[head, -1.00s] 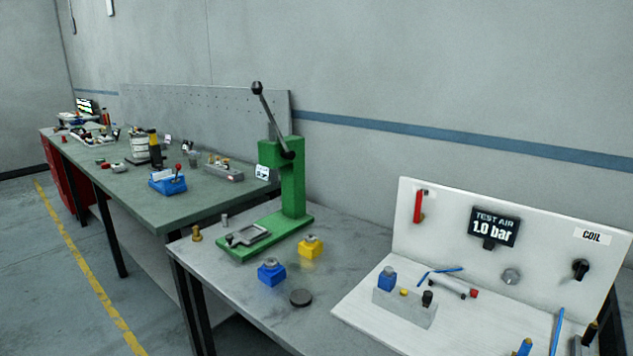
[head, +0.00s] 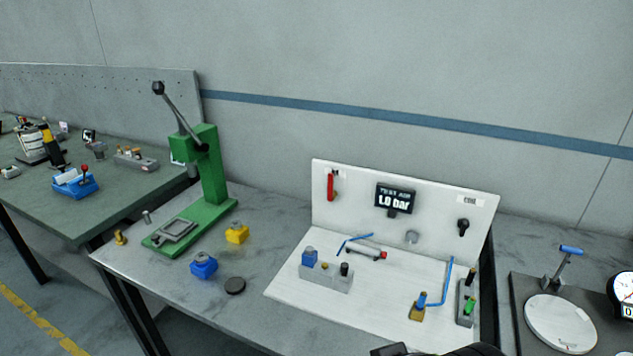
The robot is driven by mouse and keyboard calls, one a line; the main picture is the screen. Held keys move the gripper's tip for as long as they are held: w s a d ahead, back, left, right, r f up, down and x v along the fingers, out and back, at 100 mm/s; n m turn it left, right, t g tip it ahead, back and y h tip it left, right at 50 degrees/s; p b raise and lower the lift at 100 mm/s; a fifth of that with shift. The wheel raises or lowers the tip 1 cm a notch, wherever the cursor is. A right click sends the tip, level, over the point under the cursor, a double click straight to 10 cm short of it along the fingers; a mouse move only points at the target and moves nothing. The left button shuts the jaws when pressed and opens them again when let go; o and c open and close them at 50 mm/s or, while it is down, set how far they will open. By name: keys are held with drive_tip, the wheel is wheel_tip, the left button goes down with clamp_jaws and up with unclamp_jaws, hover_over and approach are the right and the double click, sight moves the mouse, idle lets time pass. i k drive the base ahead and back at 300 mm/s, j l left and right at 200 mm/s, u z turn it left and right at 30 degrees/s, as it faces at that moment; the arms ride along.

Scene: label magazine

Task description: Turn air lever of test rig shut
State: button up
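The test rig (head: 360,303) is a white base with an upright white panel on the grey table. A red lever (head: 331,186) hangs vertically at the panel's upper left; I take it to be the air lever. A black knob (head: 463,227) sits under a label that appears to read "COIL" at the panel's right. A dark part, probably of my own arm, shows at the bottom edge, well below the lever. My gripper's fingers are not in view.
The rig base carries a grey block (head: 326,278) with a blue cube, a small cylinder and blue tubes. A green lever press (head: 205,180) stands to the left, with blue and yellow valve parts nearby. A round plate (head: 558,325) is at the right. Space before the panel is fairly open.

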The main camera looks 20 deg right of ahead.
sight(332, 195)
drive_tip(key=i+j+u, duration=0.15)
drive_tip(key=u, duration=0.3)
drive_tip(key=i+u, duration=0.3)
drive_tip(key=u, duration=0.15)
drive_tip(key=i+u, duration=0.25)
drive_tip(key=u, duration=0.2)
